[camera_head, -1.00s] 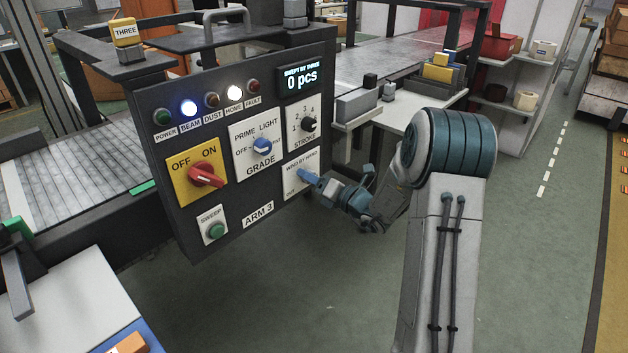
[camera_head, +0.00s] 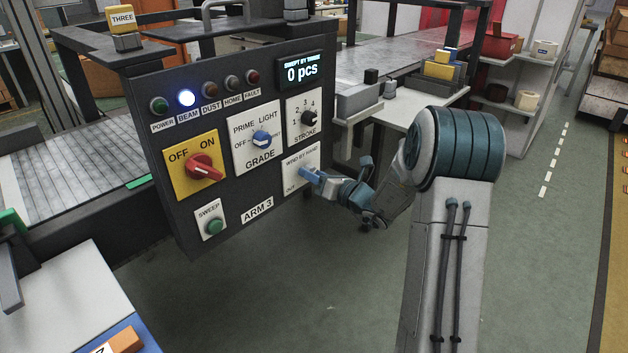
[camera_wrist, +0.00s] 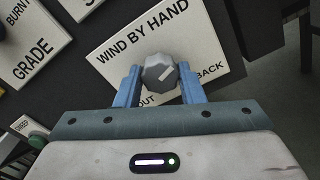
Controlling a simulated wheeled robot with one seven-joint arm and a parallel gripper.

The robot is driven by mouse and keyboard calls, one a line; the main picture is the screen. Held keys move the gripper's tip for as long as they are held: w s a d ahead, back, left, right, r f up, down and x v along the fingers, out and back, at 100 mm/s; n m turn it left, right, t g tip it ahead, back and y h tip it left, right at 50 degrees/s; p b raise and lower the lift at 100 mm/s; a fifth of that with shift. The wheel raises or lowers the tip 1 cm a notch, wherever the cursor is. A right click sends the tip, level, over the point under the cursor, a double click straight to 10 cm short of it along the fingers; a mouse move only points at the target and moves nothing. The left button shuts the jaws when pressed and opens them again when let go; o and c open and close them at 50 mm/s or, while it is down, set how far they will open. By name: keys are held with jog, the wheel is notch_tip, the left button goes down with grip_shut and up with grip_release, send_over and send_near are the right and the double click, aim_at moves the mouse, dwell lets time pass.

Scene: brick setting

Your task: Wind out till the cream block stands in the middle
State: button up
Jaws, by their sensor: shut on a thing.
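The hand-winding knob (camera_wrist: 160,72) is grey, with a pale pointer mark that slants to the upper right in the wrist view. Its white plate reads WIND BY HAND, with OUT at lower left and BACK at lower right. My gripper (camera_wrist: 158,90) has its blue fingers on either side of the knob and is shut on it. In the head view my gripper (camera_head: 310,175) reaches the plate (camera_head: 301,158) at the panel's lower right; it hides the knob there. I cannot make out the cream block for certain in either view.
The dark control panel (camera_head: 240,213) carries a red OFF/ON switch (camera_head: 203,167), a GRADE knob (camera_head: 262,139), a STROKE knob (camera_head: 309,118) and a green SWEEP button (camera_head: 215,226). The BEAM lamp (camera_head: 187,97) is lit. Open floor (camera_head: 300,300) lies below the panel.

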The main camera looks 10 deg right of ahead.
jog(key=shift+d+f+n+b, duration=0.1)
jog(key=shift+f+n+b, duration=0.05)
jog(key=shift+n+b, duration=5.6)
jog(key=shift+b, duration=0.35)
jog(key=o, duration=1)
jog(key=p+v, duration=0.3)
jog(key=v, duration=1)
jog(key=shift+s+d, duration=0.25)
jog(key=shift+s, duration=0.05)
